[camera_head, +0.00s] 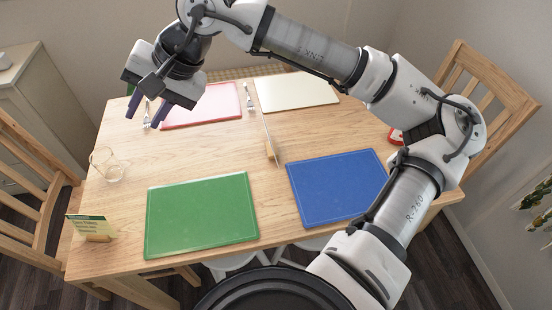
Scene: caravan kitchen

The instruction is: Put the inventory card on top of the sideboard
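A small card (92,224) with a green heading and a cream body stands upright in a wooden holder at the table's near left corner. Its text is too small to read surely, so I cannot confirm that it is the inventory card. A second thin card or panel (267,129) stands nearly edge-on in a wooden block mid-table; its face is hidden. The sideboard (24,68), a pale cabinet, stands at the far left beyond the table. My gripper (145,115) is open and empty, its dark purple fingers apart above the table's back left, away from both cards.
The wooden table (120,185) holds green (200,215), blue (338,187), pink (205,105) and cream (297,91) mats. A clear glass (112,172) stands at left. Forks lie at the back. Wooden chairs (25,190) flank the table. A white object (5,61) sits on the sideboard.

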